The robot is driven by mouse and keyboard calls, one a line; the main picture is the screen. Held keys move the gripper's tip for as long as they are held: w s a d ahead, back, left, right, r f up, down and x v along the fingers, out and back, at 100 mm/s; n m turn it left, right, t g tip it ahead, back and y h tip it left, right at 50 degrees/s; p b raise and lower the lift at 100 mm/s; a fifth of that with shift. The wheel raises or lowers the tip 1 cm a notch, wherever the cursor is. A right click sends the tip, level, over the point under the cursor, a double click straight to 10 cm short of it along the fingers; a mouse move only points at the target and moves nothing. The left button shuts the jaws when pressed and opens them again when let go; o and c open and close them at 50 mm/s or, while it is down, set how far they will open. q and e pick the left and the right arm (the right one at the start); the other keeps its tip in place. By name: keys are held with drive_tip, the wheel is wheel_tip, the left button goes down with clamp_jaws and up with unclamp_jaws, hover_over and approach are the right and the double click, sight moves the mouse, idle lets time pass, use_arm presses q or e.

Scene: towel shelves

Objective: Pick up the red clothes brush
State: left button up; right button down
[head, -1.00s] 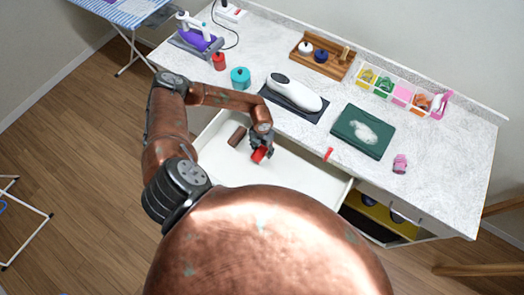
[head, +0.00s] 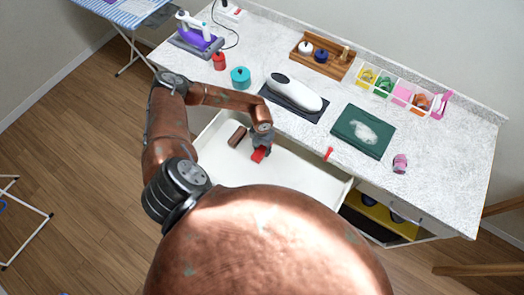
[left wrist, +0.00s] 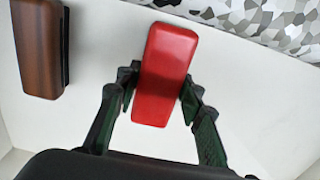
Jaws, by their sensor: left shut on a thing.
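The red clothes brush (head: 258,155) is in the open white drawer (head: 300,174). My left gripper (head: 262,145) is shut on it. In the left wrist view the red brush (left wrist: 166,72) stands lengthwise between the two dark fingers of the left gripper (left wrist: 160,90), one on each side. I cannot tell whether the brush touches the drawer floor. A brown brush (head: 237,137) lies in the drawer to its left; it also shows in the left wrist view (left wrist: 38,45). My right gripper is not in view.
The counter above the drawer holds a white device (head: 294,92) on a dark mat, a dark green folded cloth (head: 350,128), a teal jar (head: 240,77) and a divided tray (head: 398,90). The drawer's right part is empty.

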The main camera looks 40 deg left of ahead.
use_arm(q)
drive_tip(key=shift+r, duration=0.1)
drive_tip(key=shift+r, duration=0.55)
drive_tip(key=s+r, duration=0.1)
drive_tip(key=r, duration=0.1)
drive_tip(key=s+d+r, duration=0.1)
drive_tip(key=r, duration=0.1)
drive_tip(key=s+d+r, duration=0.1)
drive_tip(key=r, duration=0.1)
drive_tip(key=shift+s+r+b, duration=0.3)
drive_tip(key=shift+s+r, duration=0.05)
drive_tip(key=s+d+r+b, duration=0.1)
drive_tip(key=s+d+r, duration=0.3)
drive_tip(key=s, duration=0.5)
drive_tip(key=shift+d+r, duration=0.15)
drive_tip(key=shift+r, duration=0.4)
drive_tip(key=shift+w, duration=0.1)
